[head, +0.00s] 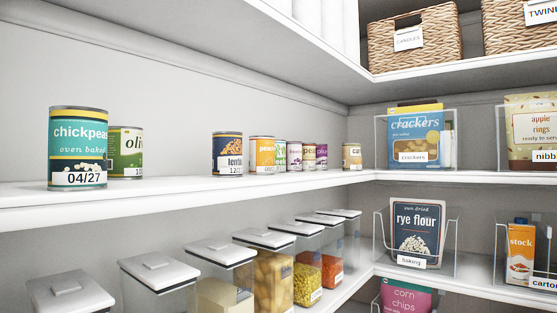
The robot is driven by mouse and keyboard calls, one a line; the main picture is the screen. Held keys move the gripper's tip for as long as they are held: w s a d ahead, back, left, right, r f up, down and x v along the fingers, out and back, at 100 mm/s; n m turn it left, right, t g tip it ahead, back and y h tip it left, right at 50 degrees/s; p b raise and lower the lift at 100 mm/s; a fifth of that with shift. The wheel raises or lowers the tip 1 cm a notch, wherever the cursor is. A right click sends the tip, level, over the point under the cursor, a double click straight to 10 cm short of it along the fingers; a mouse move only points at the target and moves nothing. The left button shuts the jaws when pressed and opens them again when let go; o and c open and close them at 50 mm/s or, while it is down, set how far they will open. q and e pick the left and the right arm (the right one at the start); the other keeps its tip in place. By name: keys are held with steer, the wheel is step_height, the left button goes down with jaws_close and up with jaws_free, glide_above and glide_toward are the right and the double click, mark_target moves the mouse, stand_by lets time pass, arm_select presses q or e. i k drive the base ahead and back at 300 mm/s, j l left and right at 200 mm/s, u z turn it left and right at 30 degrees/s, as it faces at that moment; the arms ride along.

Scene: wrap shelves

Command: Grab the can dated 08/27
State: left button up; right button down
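Several cans stand upright on the middle shelf along the left wall. A teal chickpeas can (78,146) labelled 04/27 is nearest, at the left. A green can (126,151) with "oli" visible stands behind it, its date hidden or unreadable. A dark blue lentil can (227,153) shows a date starting with 12. An orange can (262,154) is right of it, with smaller cans (294,156) further along and one more can (352,156) near the corner. Their dates are too small to read. I cannot make out 08/27 on any can. Neither gripper is in view.
The shelf (180,190) has bare room between the green can and the lentil can. Lidded clear containers (218,275) stand on the shelf below. Clear bins hold crackers (414,138) and rye flour (416,230) at right. Wicker baskets (414,40) sit above.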

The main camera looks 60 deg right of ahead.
mark_target(261, 147)
steer(key=z, duration=0.45)
steer(key=l+z, duration=0.1)
steer(key=z, duration=0.35)
steer(key=i+z, duration=0.1)
steer(key=z, duration=0.75)
steer(key=l+u, duration=0.25)
steer(key=k+l+u, duration=0.15)
steer(key=l+u, duration=0.15)
steer(key=k+l+u, duration=0.1)
steer(key=l+u, duration=0.15)
steer(key=l, duration=0.2)
